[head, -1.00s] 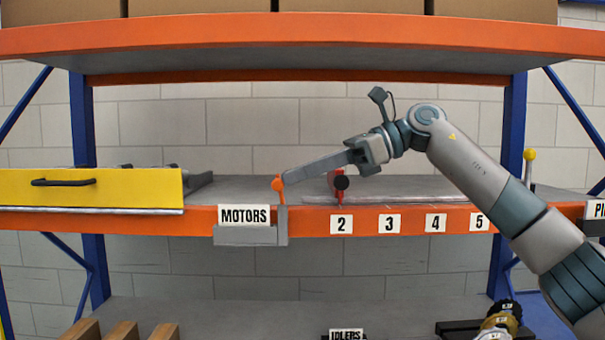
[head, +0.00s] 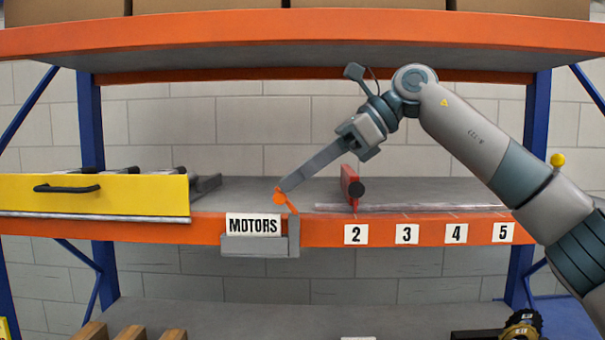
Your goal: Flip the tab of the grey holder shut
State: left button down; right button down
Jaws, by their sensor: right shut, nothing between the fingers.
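My right gripper (head: 285,188) is shut and empty. Its long grey fingers point down and left, with the tips at the orange end, seemingly touching it. My left gripper is not in view.
A red piece with a black knob (head: 356,189) stands on the shelf right of the holder, below my right gripper's wrist. A yellow drawer (head: 95,195) is at the left. Numbered cards (head: 406,234) line the beam. The upper shelf (head: 300,40) spans overhead.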

aim_at(277, 192)
jog(key=a, duration=0.3)
jog(key=shift+a+f, duration=0.15)
jog(key=shift+f, duration=0.05)
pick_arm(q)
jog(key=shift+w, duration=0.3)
pick_arm(e)
jog(key=shift+w+a+f, duration=0.1)
jog(key=shift+a+f, duration=0.15)
jog(key=shift+a, duration=0.05)
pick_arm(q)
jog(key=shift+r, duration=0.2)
pick_arm(e)
jog(key=shift+r, duration=0.2)
dwell(0.7)
pick_arm(q)
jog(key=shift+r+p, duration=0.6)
jog(key=shift+p, duration=0.1)
pick_arm(e)
jog(key=shift+r, duration=0.7)
